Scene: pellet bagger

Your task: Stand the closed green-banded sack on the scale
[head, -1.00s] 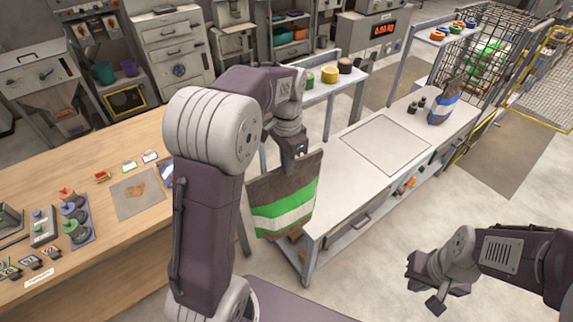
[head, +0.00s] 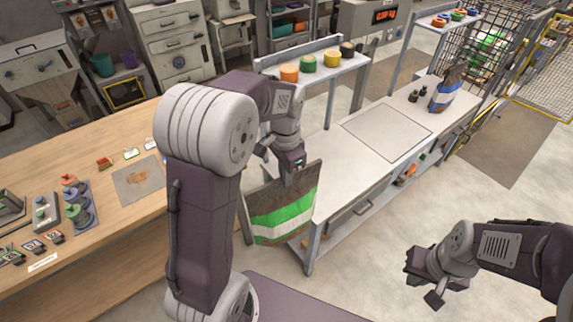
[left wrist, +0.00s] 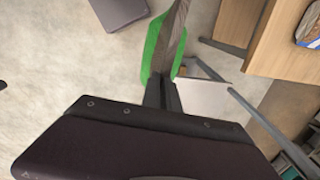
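The brown sack with a green and white band (head: 283,215) hangs from my left gripper (head: 291,165), which is shut on its top edge. It is tilted, in the air between the wooden table and the white bench, left of the bench's near end. In the left wrist view the sack (left wrist: 166,40) is seen edge-on beyond the fingers (left wrist: 162,92). A square plate (head: 387,132), which looks like the scale, lies flush and bare in the bench top. My right gripper (head: 424,288) is empty at the lower right, its fingers apart.
A blue-banded sack (head: 446,90) and small dark weights (head: 417,96) stand at the bench's far end. A raised shelf (head: 320,68) with several coloured rolls rises along the bench's left side. The wooden table (head: 110,225) holds small parts. Open floor lies right of the bench.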

